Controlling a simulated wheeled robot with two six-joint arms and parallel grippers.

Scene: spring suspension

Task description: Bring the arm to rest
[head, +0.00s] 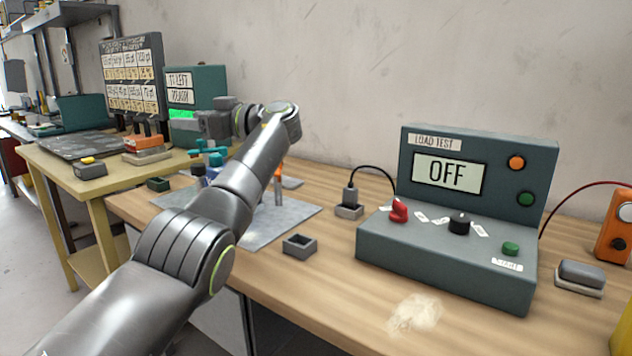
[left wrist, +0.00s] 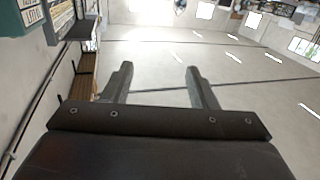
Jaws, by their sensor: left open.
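My left arm comes in from the lower left and reaches up over the workbench. Its gripper (head: 188,122) is raised in front of the green-screened box at the back left. In the left wrist view the left gripper (left wrist: 158,72) shows two fingers spread apart with nothing between them. Behind them is the pale floor of the room, far off. In the head view the arm partly hides the grey plate on the bench and the teal parts near it. My right gripper is in neither view.
The load test box (head: 450,215) on the wooden bench reads OFF and has a red lever, a black knob and coloured buttons. A small open grey block (head: 299,246) stands beside the grey plate (head: 285,225). A yellowish side table (head: 110,172) stands left. The bench front is mostly clear.

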